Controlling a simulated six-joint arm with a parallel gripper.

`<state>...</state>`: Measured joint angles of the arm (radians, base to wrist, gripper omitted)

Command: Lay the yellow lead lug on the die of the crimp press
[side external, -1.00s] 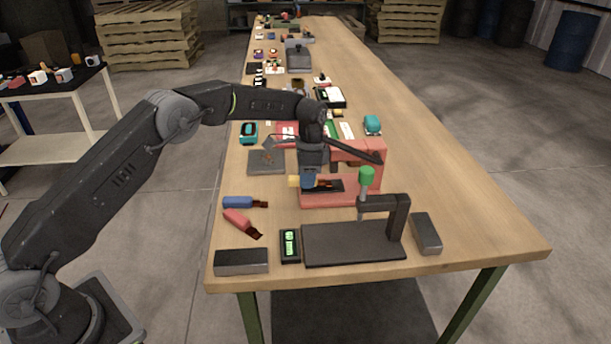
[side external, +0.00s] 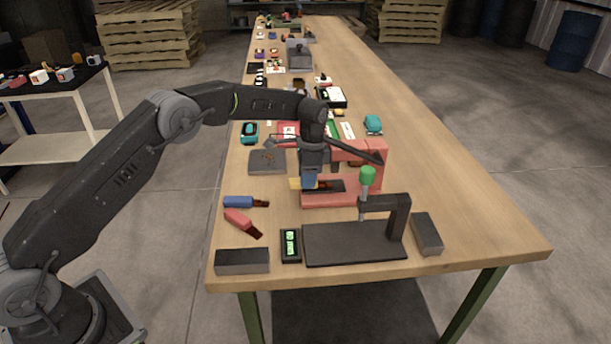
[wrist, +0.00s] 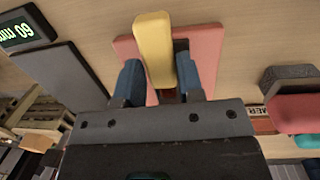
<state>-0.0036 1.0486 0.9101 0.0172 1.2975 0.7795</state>
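The yellow lead lug has a yellow sleeve (side external: 297,184) and a dark brown tongue. In the side view the tongue points right, over the dark die area (side external: 326,187) in the base of the red crimp press (side external: 342,197). The sleeve sticks out on the left of the press; exact contact with the die is hard to tell. My gripper (side external: 309,182) is low over the lug at the press. In the wrist view its blue fingers (wrist: 158,80) stand on either side of the yellow sleeve (wrist: 154,48), with narrow gaps showing, so it looks open around it.
A blue lug (side external: 238,202) and a red lug (side external: 238,218) lie left of the press. In front are a green-handled clamp stand (side external: 367,176), a small display (side external: 290,244) and grey blocks (side external: 242,261). A grey plate (side external: 266,163) lies behind.

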